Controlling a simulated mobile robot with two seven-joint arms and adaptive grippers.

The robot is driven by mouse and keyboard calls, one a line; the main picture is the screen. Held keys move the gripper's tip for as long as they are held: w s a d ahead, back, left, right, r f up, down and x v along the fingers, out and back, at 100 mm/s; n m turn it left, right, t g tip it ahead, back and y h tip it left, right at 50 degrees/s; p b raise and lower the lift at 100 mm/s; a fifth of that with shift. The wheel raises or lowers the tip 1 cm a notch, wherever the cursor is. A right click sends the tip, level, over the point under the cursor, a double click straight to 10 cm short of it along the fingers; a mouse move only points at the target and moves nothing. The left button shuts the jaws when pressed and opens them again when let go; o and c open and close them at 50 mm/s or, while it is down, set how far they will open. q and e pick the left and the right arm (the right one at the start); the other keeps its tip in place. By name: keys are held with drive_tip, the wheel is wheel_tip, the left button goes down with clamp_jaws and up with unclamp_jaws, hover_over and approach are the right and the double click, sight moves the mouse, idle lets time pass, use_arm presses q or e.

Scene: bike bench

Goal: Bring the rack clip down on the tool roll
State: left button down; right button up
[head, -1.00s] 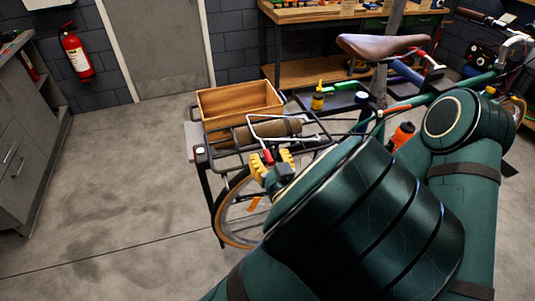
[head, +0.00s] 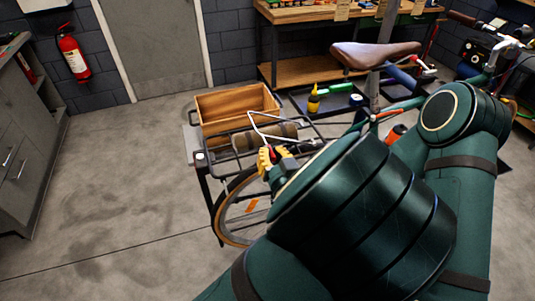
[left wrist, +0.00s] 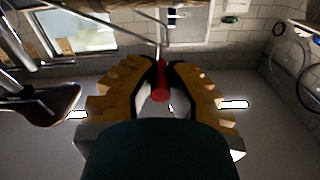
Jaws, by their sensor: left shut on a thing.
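The rack clip (head: 275,118) is a pale wire frame with a red grip. It stands raised at a tilt above the tool roll. The tool roll (head: 243,142) is a brown cylinder lying across the black rear rack, partly covered by the clip and rack bars. My left gripper (head: 271,157), with yellow fingers, is shut on the clip's red grip at the near side of the rack. In the left wrist view the red grip (left wrist: 160,86) sits between the two fingers. My right gripper is not in view.
An open wooden crate (head: 238,115) stands just behind the roll. The bike's saddle (head: 375,54) and a tray with a yellow bottle (head: 314,100) are farther right. A workbench (head: 335,14) stands at the back. The floor left of the bike is clear.

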use_arm(q)
drive_tip(key=shift+w+d+r, duration=0.1)
drive_tip(key=shift+d+r, duration=0.1)
drive_tip(key=shift+r, duration=0.25)
drive_tip(key=c, duration=0.9)
unclamp_jaws()
drive_tip(key=shift+f, duration=0.1)
drive_tip(key=shift+c, duration=0.2)
drive_tip(key=v, duration=1.2)
